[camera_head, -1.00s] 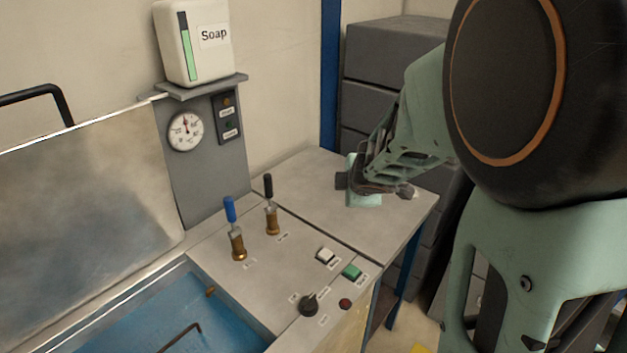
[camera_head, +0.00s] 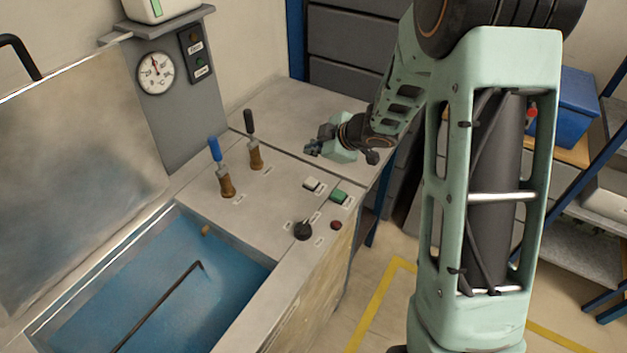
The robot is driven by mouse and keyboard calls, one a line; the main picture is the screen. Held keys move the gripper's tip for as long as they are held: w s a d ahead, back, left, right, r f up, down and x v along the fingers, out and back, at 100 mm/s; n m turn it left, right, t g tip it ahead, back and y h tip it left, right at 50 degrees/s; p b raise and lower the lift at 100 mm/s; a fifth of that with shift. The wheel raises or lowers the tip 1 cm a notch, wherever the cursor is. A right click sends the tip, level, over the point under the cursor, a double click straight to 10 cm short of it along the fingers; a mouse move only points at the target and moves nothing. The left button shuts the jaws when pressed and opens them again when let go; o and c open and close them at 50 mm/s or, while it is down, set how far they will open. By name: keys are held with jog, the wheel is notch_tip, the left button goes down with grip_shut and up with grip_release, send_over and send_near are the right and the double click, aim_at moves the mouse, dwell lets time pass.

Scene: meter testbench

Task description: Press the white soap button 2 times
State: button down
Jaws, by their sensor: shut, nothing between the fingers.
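The white button (camera_head: 312,184) sits on the grey top of the testbench, left of and a little behind a green button (camera_head: 338,196). Its label is too small to read. My gripper (camera_head: 312,149) is shut and empty. It shows above the bench top behind the white button in the picture, apart from it. The white soap container (camera_head: 160,8) stands on the shelf at the upper left, mostly cut off by the frame's top edge.
A black knob (camera_head: 303,230) and a red button (camera_head: 336,225) are near the bench's front edge. A blue-handled lever (camera_head: 221,170) and a black-handled lever (camera_head: 253,140) stand upright to the left. An open blue basin (camera_head: 150,285) lies at lower left.

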jog(key=shift+f, duration=0.15)
jog(key=b, duration=0.8)
send_over(313, 183)
notch_tip(313, 183, down, 8)
jog(key=shift+w+a+r, duration=0.1)
jog(key=shift+r, duration=0.1)
jog(key=shift+f+b, duration=0.3)
jog(key=shift+f, duration=0.15)
dwell(0.6)
jog(key=shift+f, duration=0.45)
jog(key=shift+f+b, duration=0.4)
jog(key=shift+b, duration=0.1)
dwell(0.7)
jog(key=shift+r, duration=0.1)
jog(key=shift+r+p, duration=0.75)
jog(key=shift+p, duration=0.25)
